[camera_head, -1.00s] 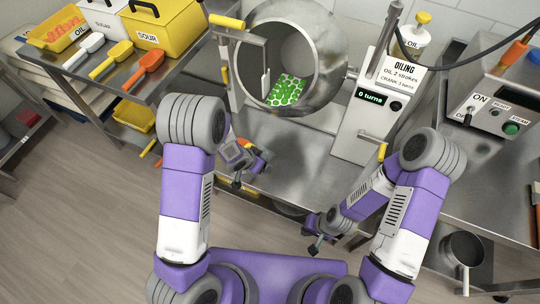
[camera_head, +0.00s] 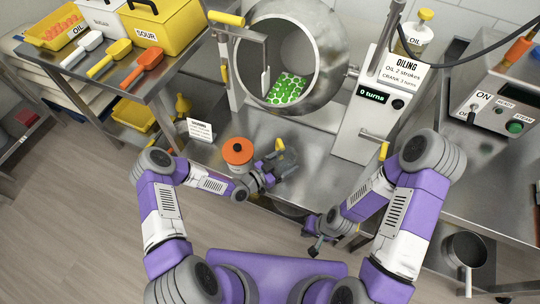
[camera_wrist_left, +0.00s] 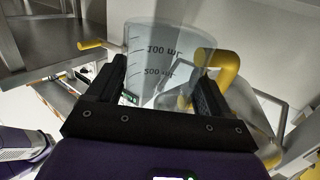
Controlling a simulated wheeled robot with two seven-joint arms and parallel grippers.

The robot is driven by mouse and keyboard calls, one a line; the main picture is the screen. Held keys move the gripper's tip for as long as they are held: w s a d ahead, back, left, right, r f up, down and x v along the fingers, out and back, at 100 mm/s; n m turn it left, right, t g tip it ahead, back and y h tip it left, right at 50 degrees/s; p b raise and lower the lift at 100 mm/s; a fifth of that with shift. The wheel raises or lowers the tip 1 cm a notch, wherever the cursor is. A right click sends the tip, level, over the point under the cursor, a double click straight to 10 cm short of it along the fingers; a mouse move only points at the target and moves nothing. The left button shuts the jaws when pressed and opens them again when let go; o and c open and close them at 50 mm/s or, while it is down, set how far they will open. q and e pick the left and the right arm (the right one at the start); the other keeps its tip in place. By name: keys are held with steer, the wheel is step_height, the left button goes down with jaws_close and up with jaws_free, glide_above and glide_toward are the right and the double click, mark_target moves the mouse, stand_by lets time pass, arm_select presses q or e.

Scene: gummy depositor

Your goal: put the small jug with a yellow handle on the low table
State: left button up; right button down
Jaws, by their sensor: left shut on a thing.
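My left gripper (camera_head: 272,172) is shut on a clear small jug with a yellow handle (camera_head: 280,146), over the steel surface in front of the drum. In the left wrist view the jug (camera_wrist_left: 150,60) stands between the two fingers, with dark measure marks on its wall. Its yellow handle (camera_wrist_left: 226,68) is at the right. My right gripper (camera_head: 316,240) hangs low near the front edge of the steel surface; its jaws are too small to read. I cannot tell which surface is the low table.
A pot with an orange lid (camera_head: 237,152) and a small white sign (camera_head: 201,130) stand left of my left gripper. The steel drum (camera_head: 318,70) with green gummies is behind. The oiling post (camera_head: 362,125) stands to the right. A steel pan (camera_head: 463,250) is at lower right.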

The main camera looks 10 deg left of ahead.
arm_select(q)
steer(key=shift+t, duration=0.5)
steer(key=shift+n, duration=0.3)
step_height(320, 180, down, 10)
steer(key=b, duration=0.3)
steer(key=shift+s+r+b, duration=0.1)
steer(key=shift+r+b, duration=0.05)
steer(key=shift+b, duration=0.25)
steer(key=o, duration=1)
steer(key=shift+c, duration=0.2)
steer(key=shift+s+a, duration=0.15)
steer(key=shift+a, duration=0.1)
steer(key=p+v, duration=0.2)
steer(key=v, duration=0.9)
steer(key=shift+s, duration=0.25)
steer(key=shift+a, duration=0.1)
